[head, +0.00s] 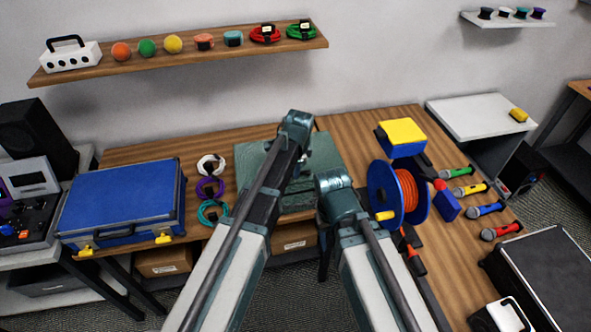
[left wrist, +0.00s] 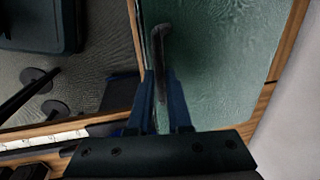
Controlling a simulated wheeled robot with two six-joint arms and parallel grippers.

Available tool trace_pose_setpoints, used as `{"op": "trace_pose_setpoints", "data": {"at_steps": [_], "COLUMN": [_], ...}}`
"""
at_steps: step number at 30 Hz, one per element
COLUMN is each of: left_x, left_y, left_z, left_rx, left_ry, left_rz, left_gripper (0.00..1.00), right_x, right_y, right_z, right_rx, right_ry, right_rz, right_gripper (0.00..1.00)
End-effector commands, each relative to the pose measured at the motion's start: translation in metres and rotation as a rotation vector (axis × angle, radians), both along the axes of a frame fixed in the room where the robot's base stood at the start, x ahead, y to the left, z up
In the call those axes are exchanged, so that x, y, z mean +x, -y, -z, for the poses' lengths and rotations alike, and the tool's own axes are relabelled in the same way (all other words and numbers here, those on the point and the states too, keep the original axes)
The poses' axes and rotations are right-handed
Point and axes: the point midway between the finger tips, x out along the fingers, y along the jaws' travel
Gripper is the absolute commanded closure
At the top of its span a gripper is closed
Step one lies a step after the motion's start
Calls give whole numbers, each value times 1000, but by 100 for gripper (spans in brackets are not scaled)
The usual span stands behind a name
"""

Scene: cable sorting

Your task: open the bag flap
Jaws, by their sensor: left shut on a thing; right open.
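The bag is a flat green, fabric-like piece (head: 252,158) on the middle of the table, largely covered by my arms in the head view. In the left wrist view its green surface (left wrist: 225,60) fills the upper right. A dark strap-like pull (left wrist: 160,45) stands out at the edge of this surface. My left gripper (left wrist: 161,105) is shut on the lower end of this pull, its fingers on either side of it. In the head view my left arm hides the grip. My right arm reaches in beside it, but its fingertips do not show.
A blue case (head: 120,197) and coiled cables (head: 210,188) lie to the left. A shelf (head: 180,60) hangs on the wall behind.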

Motion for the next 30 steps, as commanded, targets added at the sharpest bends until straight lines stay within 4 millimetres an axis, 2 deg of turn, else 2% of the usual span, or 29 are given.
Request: {"op": "trace_pose_setpoints", "data": {"at_steps": [5,14,21,30], "left_x": [4,23,49,78], "left_y": [0,-6,-15,-25], "left_z": [-8,-54,-89,-114], "left_rx": [-6,-38,-38,-35], "left_ry": [-20,-119,-114,-112], "left_rz": [-1,-1,-2,-3], "left_gripper": [100,100,100,100], "right_x": [0,0,0,-1], "right_y": [0,0,0,0], "right_z": [-9,-57,-92,-118], "right_rx": [0,2,2,2], "right_ry": [0,0,1,-2], "right_rz": [1,8,14,12], "right_gripper": [48,48,48,48]}}
